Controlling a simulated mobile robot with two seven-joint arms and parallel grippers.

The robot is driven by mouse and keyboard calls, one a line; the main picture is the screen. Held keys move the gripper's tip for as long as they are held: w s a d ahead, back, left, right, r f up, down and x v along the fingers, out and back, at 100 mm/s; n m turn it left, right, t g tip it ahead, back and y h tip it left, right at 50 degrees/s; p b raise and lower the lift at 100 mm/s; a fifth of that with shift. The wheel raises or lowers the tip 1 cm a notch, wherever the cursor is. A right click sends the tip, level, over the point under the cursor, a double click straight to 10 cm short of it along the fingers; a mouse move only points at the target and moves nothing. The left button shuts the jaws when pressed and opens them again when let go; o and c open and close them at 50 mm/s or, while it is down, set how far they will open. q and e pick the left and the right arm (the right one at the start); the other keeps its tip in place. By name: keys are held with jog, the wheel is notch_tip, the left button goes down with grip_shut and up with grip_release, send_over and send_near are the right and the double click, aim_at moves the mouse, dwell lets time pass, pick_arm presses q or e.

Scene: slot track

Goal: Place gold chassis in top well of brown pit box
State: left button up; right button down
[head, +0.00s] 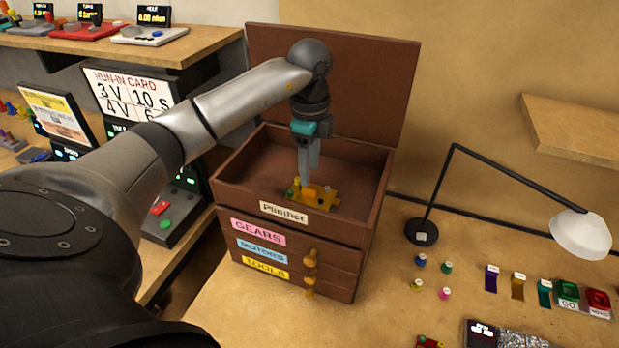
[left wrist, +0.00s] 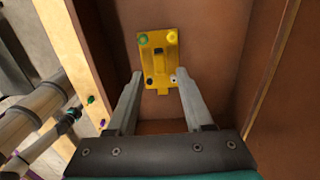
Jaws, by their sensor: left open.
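The brown pit box (head: 232,190) stands with its lid (head: 370,80) raised and its top well open. The gold chassis (head: 321,195) lies in the well, close to the front wall. In the left wrist view the gold chassis (left wrist: 158,57) lies flat on the well floor, with small green, yellow, black and white round parts at its corners. My left gripper (head: 306,182) points down into the well above the chassis. In the left wrist view its two fingers (left wrist: 161,75) are apart, one to each side of the chassis's near end, with nothing held between them.
Labelled drawers (head: 258,228) with gold knobs are shut below the well. A black lamp (head: 422,232) stands right of the box, near several small coloured pegs (head: 420,260) and colour strips. A shelf with displays (head: 140,45) is at the upper left.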

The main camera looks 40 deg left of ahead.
aim_at(310, 186)
pick_arm(q)
notch_tip(310, 186, up, 8)
dwell(0.5)
